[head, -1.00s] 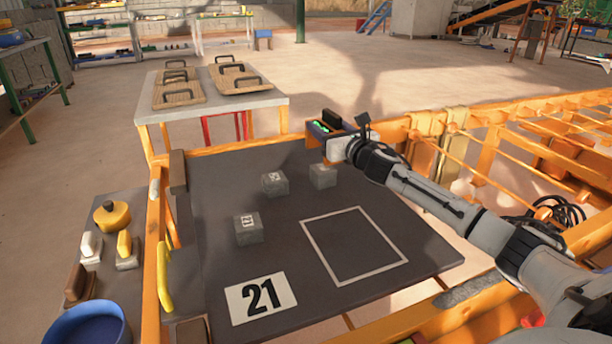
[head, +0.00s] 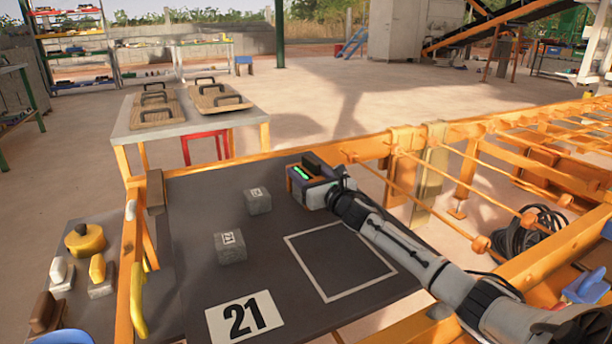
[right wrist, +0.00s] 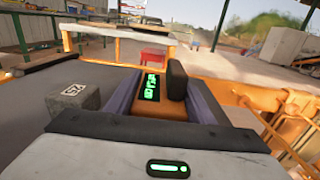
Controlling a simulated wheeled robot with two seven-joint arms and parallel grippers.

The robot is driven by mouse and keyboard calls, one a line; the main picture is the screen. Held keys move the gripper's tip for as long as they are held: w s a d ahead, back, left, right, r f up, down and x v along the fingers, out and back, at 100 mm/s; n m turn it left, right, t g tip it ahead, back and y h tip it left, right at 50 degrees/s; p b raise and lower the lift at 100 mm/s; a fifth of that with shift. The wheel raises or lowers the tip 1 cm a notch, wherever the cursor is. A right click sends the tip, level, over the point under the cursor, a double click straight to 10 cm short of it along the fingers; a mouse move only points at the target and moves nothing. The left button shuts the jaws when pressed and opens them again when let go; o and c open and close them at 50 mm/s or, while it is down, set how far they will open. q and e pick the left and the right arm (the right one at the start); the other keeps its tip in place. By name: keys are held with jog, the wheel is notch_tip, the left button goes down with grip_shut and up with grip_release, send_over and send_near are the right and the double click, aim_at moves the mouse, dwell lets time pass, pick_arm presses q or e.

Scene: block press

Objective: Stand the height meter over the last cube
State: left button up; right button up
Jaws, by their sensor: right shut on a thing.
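My right gripper (head: 307,182) is shut on the height meter (head: 302,173), an orange block with a green display and a black handle. It also shows between the fingers in the right wrist view (right wrist: 150,104). It is low at the far right part of the dark press table (head: 190,280). The cube there is hidden behind meter and gripper, so I cannot tell if the meter stands over it. Two grey labelled cubes are uncovered: one (head: 257,201) just left of the meter, another (head: 229,248) nearer. One cube shows in the right wrist view (right wrist: 74,97). My left gripper is not in view.
A "21" card (head: 243,317) lies near the front. Orange rails (head: 480,130) run along the right. A table with boards (head: 190,115) stands behind.

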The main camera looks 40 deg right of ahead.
jog(key=o, duration=1.5)
jog(key=shift+c, duration=0.2)
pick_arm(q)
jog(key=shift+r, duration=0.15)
pick_arm(e)
jog(key=shift+s+a, duration=0.2)
jog(key=shift+s, duration=0.35)
jog(key=p+v, duration=0.2)
jog(key=v, duration=0.8)
jog(key=shift+s, duration=0.25)
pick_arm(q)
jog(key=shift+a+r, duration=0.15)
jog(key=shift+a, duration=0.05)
pick_arm(e)
jog(key=shift+s+r, duration=0.1)
jog(key=shift+s, duration=0.05)
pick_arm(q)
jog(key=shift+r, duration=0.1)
